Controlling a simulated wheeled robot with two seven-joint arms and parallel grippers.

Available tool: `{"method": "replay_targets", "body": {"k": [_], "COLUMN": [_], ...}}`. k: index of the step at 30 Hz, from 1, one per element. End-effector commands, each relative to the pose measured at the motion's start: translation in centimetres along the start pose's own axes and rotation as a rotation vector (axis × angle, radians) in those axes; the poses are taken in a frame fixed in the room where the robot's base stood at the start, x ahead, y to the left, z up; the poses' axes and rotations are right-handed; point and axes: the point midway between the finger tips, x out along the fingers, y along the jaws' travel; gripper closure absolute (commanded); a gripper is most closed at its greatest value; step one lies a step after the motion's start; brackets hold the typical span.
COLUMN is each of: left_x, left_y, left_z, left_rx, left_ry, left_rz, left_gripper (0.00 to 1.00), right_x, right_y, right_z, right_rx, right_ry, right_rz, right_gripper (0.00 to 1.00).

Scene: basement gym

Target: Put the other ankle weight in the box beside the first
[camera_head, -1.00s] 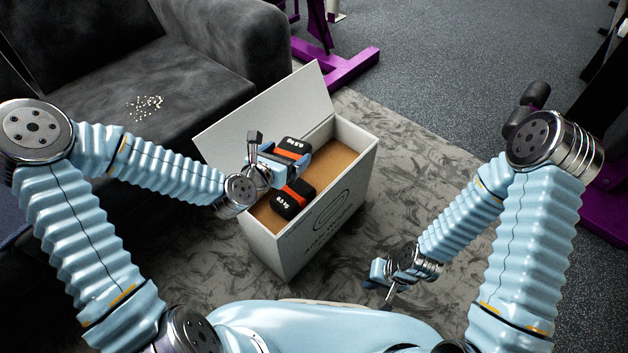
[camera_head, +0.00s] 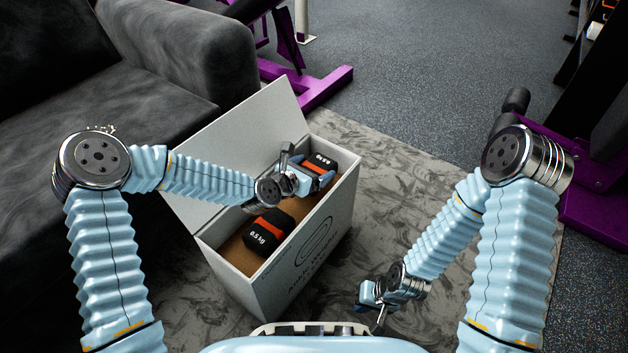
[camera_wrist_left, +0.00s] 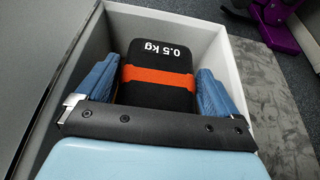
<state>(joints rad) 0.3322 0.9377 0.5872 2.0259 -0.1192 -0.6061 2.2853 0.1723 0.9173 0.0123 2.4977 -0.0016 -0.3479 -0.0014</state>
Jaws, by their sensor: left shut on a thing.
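The open white box (camera_head: 345,200) stands on the rug with its lid raised at the back left. One black ankle weight with an orange band (camera_head: 268,232) lies inside, in the near part of the box. My left gripper (camera_head: 318,175) is shut on the other ankle weight (camera_head: 319,160), in the far part of the box opening. In the left wrist view this weight (camera_wrist_left: 157,85) sits between the blue fingers, with the box walls around it. Whether it touches the box floor is hidden. My right gripper (camera_head: 372,305) is empty over the rug, right of the box; its finger gap is unclear.
A dark sofa (camera_head: 140,75) stands at the left, close to the box lid (camera_head: 245,140). Purple gym equipment (camera_head: 325,85) stands behind the box and at the right. The patterned rug (camera_head: 400,180) right of the box is clear.

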Motion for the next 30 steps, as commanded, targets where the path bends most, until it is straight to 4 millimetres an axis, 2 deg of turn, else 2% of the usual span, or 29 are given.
{"method": "replay_targets", "body": {"k": [6, 12, 23, 24, 25, 30], "left_x": [1.6, 2.7, 2.8, 2.8, 2.8, 2.8], "left_y": [0.1, 0.1, 0.1, 0.1, 0.1, 0.1], "left_z": [-0.8, -3.5, -3.9, -4.0, -3.9, -3.9], "left_rx": [0.0, -0.001, 0.0, -0.001, 0.0, -0.001], "left_ry": [-0.003, -0.002, -0.003, 0.0, 0.0, 0.0], "left_rz": [0.001, 0.001, 0.002, 0.001, 0.001, 0.001], "left_gripper": [0.58, 0.58, 0.58, 0.04, 0.0, 0.0], "right_x": [0.4, 1.0, 1.3, 1.3, 1.2, 1.2], "right_y": [0.1, 0.4, 0.5, 0.5, 0.5, 0.5], "right_z": [0.0, 0.0, -0.1, -0.1, -0.1, -0.1], "right_rx": [0.0, 0.0, 0.001, 0.001, 0.0, 0.001], "right_ry": [0.001, 0.003, 0.003, 0.004, 0.004, 0.004], "right_rz": [0.0, 0.0, 0.0, 0.0, 0.0, 0.0], "right_gripper": [1.0, 1.0, 1.0, 1.0, 1.0, 1.0]}}
